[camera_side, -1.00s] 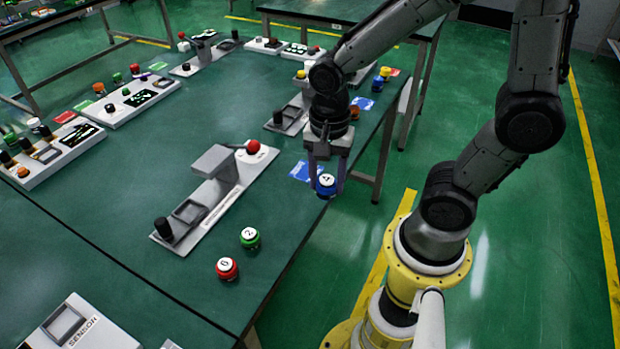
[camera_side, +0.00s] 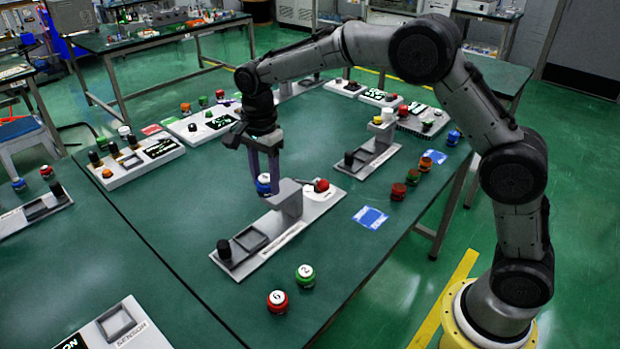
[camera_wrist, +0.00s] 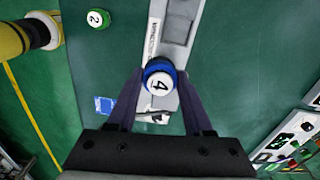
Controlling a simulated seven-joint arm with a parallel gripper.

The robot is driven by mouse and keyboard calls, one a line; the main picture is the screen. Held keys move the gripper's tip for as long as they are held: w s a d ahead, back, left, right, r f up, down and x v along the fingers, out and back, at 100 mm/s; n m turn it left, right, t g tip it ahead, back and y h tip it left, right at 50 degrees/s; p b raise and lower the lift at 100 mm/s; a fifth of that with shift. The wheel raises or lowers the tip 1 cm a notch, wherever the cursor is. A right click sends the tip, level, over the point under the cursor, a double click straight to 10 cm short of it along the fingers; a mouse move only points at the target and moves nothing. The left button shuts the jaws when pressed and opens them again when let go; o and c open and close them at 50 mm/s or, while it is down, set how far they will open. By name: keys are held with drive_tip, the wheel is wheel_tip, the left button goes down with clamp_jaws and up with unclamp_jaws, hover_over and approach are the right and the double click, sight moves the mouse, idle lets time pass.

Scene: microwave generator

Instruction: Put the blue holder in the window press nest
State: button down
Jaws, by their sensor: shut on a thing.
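My gripper (camera_side: 264,180) is shut on the blue holder (camera_side: 263,188), which has a white top. In the wrist view the number 4 shows on the blue holder (camera_wrist: 157,85) between the fingers. The grey press (camera_side: 285,212) stands mid-table with its raised head and a red ball knob. Its square nest (camera_side: 250,241) is toward the front left, beside a black knob, and looks empty. The held holder is up in the air near the press head, behind and left of it in the side view. The wrist view partly shows the press base (camera_wrist: 152,40) beyond the holder.
A green holder marked 2 (camera_side: 305,275) and a red holder (camera_side: 277,301) stand in front of the press. A blue card (camera_side: 370,217) lies to the right. A second similar press (camera_side: 370,155) and several holders stand behind right.

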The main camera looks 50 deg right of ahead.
drive_tip(key=w+a+f, duration=0.3)
drive_tip(key=f, duration=0.1)
hover_over(251, 239)
drive_tip(key=shift+n, duration=0.3)
drive_tip(key=shift+f, duration=4.5)
drive_tip(key=shift+f, duration=0.55)
drive_tip(key=shift+f, duration=0.4)
